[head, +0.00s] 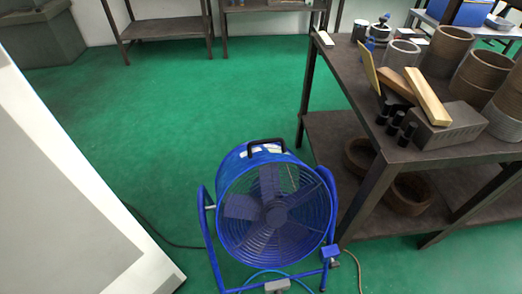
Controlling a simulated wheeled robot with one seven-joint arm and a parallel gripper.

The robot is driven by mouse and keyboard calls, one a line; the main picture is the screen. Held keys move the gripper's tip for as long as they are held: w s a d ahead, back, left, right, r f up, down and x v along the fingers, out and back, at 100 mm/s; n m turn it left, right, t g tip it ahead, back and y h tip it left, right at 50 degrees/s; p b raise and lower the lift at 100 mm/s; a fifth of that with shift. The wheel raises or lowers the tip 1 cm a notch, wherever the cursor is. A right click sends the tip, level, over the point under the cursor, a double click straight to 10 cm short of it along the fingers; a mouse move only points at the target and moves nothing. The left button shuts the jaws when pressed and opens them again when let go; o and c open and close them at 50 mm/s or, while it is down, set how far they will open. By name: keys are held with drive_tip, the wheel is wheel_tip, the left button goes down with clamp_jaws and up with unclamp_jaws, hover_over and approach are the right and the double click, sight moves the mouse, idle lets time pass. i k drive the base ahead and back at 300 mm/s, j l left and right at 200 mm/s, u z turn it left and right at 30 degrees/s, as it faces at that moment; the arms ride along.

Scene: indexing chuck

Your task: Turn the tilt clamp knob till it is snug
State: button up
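A blue drum fan (268,208) stands on the green floor, with a dark carry handle (266,143) on top and its round grille facing me. A blue tubular stand (205,225) holds it at both sides. A small pale part (210,207) shows at the left pivot, between stand and drum; I cannot tell whether it is the tilt clamp knob. The right pivot shows no clear knob at this size. My gripper is not in view, and nothing is seen touching the fan.
A dark workbench (457,150) stands right of the fan, holding pipe pieces (449,50), wooden strips (427,97) and a grey block (446,126). A large pale panel (60,200) fills the left edge. Cables (165,240) lie by the fan. Green floor (200,100) behind it is clear.

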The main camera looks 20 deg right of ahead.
sight(334, 264)
drive_tip(key=k, duration=0.35)
drive_tip(key=k+j+z, duration=0.1)
drive_tip(key=j+z, duration=0.4)
drive_tip(key=j, duration=0.8)
